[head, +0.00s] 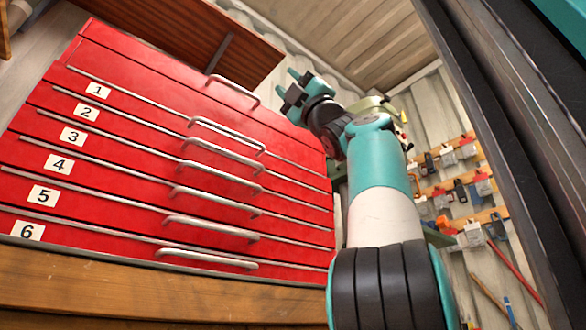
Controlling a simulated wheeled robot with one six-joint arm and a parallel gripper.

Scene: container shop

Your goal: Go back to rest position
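My gripper (287,81) is at the upper middle of the head view, at the end of my raised arm. Its two teal fingertips stand apart with nothing visible between them. It appears in front of the upper right part of a red tool chest (130,48); the exact gap between them cannot be told. My arm reaches up from the bottom right of centre and bends left near its top.
The chest has drawers labelled 1 to 6 with metal handles (210,228); they look shut. A brown wooden shelf (190,35) hangs above. Tools hang on wooden rails (462,185) at the right. A dark frame (500,130) crosses the right side. A wooden edge (150,295) runs below the chest.

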